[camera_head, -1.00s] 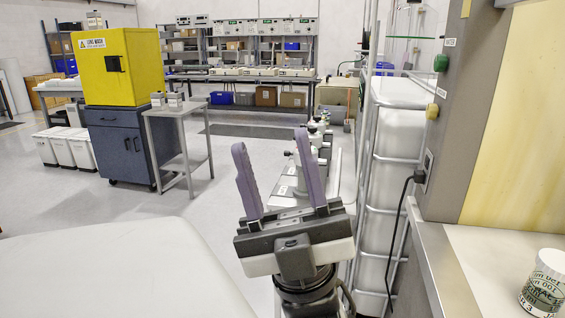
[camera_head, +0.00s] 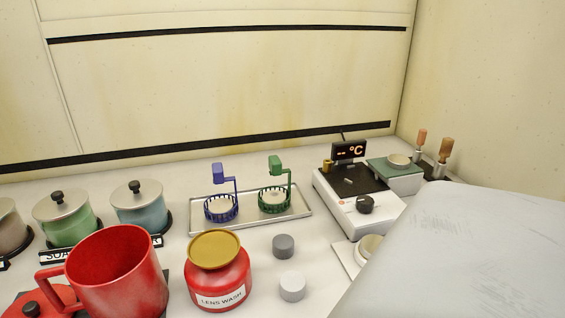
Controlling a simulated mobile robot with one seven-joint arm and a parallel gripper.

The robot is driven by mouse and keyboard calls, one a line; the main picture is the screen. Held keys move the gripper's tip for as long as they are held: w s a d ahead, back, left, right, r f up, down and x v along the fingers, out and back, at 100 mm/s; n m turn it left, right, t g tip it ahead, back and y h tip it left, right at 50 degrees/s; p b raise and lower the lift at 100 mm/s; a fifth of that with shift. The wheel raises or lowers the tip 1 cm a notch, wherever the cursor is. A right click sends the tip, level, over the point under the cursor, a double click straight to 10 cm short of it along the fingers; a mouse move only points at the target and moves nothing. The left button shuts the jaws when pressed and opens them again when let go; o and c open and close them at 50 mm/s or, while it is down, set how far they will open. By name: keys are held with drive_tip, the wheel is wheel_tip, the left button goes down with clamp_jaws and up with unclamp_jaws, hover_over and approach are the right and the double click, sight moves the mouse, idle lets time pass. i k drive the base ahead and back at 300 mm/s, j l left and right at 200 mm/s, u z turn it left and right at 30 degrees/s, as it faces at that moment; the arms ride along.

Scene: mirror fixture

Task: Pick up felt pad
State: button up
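No thing is clearly marked as the felt pad, and I cannot tell which it is. A dark grey short cylinder (camera_head: 283,246) and a light grey short cylinder (camera_head: 292,287) stand apart on the white bench, right of the red lens wash jar (camera_head: 217,275). A pale round piece sits in the blue basket (camera_head: 221,209) and another in the green basket (camera_head: 274,202). A shallow dish (camera_head: 399,161) rests on a green block (camera_head: 393,178) at the back right. A pale round thing (camera_head: 370,246) at the right is partly hidden. My gripper is not in view.
Both baskets stand on a metal tray (camera_head: 300,211). A white hot plate (camera_head: 364,220) with a °C display is to its right. Lidded pots (camera_head: 140,207) and a large red mug (camera_head: 118,277) crowd the left. A large pale grey surface covers the lower right. A wall closes the back.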

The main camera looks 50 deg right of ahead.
sight(282, 245)
drive_tip(key=k+l+z, duration=0.2)
drive_tip(key=l+z, duration=0.15)
drive_tip(key=k+l+z, duration=0.2)
drive_tip(key=l+z, duration=0.15)
